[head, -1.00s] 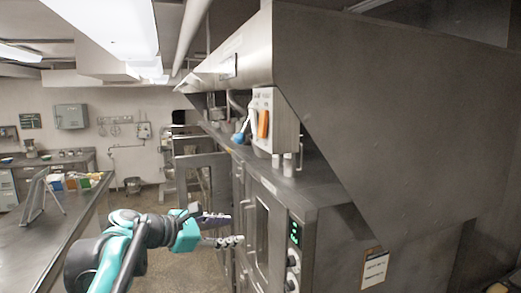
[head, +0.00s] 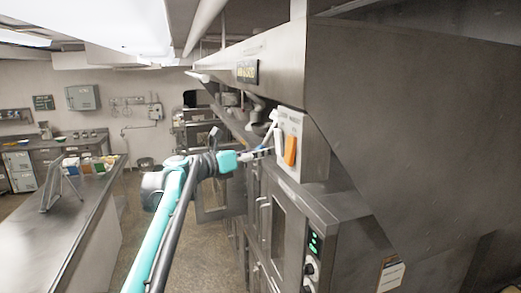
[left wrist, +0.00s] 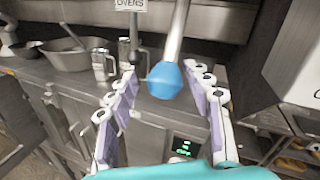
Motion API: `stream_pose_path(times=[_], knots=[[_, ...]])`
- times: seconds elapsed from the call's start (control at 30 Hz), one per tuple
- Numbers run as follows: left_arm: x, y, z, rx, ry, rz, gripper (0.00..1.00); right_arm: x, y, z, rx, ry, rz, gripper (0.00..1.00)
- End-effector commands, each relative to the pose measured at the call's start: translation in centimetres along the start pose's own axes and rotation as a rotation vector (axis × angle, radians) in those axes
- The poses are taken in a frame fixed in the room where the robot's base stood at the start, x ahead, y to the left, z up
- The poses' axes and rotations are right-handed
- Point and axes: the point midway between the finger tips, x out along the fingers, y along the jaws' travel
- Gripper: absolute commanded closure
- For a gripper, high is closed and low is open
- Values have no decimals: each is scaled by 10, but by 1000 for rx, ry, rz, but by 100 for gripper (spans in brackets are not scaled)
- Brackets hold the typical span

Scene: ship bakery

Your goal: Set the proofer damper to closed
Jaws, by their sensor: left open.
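A pale lever (head: 273,121) hangs from the side of a white control box (head: 303,128) under the hood. In the left wrist view the lever (left wrist: 179,30) ends in a blue faceted knob (left wrist: 166,80). My left gripper (head: 264,152) is raised beside the box, at the lever's lower end. In the left wrist view its two fingers (left wrist: 164,88) are spread wide, with the knob between them. I see no clear contact. In the head view the knob is mostly hidden by the gripper. The box's label is too small to read. My right gripper is in neither current view.
An orange handle (head: 290,151) is on the box's front. Below stands a steel oven cabinet (head: 322,204) with a green display (head: 315,242). A metal pot (left wrist: 66,55) and a metal mug (left wrist: 103,64) stand on the cabinet top. A steel counter (head: 75,215) is at left.

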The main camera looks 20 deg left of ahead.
Motion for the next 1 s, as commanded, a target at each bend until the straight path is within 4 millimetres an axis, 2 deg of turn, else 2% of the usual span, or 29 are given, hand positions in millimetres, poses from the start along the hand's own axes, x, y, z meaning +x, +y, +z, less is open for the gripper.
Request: stream_pose_path(times=[0.27,0.3,0.47,0.5,0.77,1.0], knots=[[3,0,-1,1,0,0,50,0,0,0,0,0,0,60],[3,0,-1,1,0,0,55,0,0,0,0,0,0,60],[3,0,0,1,0,0,97,0,0,0,0,0,0,60],[3,0,0,1,0,1,100,0,0,0,0,0,0,60],[7,-1,-5,-4,-14,-4,100,3,0,2,0,0,0,60],[36,-6,-25,-40,-107,-34,100,23,0,17,0,0,0,60]])
